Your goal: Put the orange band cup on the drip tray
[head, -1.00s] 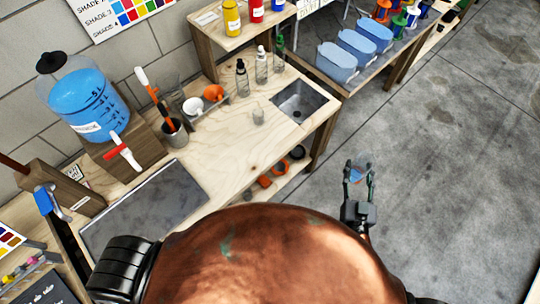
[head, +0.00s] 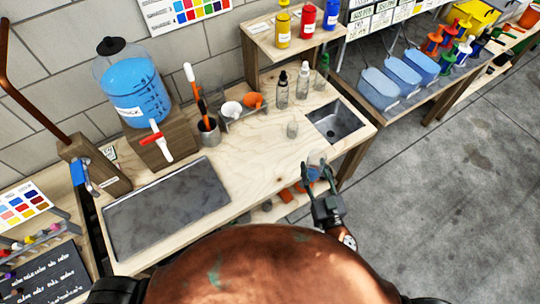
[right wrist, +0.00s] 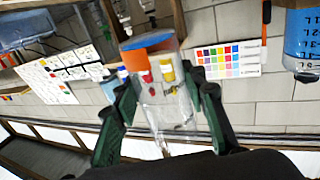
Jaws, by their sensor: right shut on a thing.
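My right gripper (head: 318,180) is shut on a clear cup (head: 316,163) near the front right edge of the bench, left of the floor area. In the right wrist view the cup (right wrist: 165,100) stands between the two dark green fingers, with orange and blue showing near its top; which colour is the band is hard to tell. A broad dark grey tray (head: 165,212) lies flat on the bench in front of the blue water dispenser (head: 138,95) and its red-and-white tap; I take it for the drip tray. Nothing is on it. My left gripper is not in view.
Another small clear cup (head: 292,129) stands on the bench left of the sink (head: 335,121). A grey pot (head: 209,132) with brushes, a white cup and an orange cup stand behind. Bare wood (head: 250,165) lies between tray and sink.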

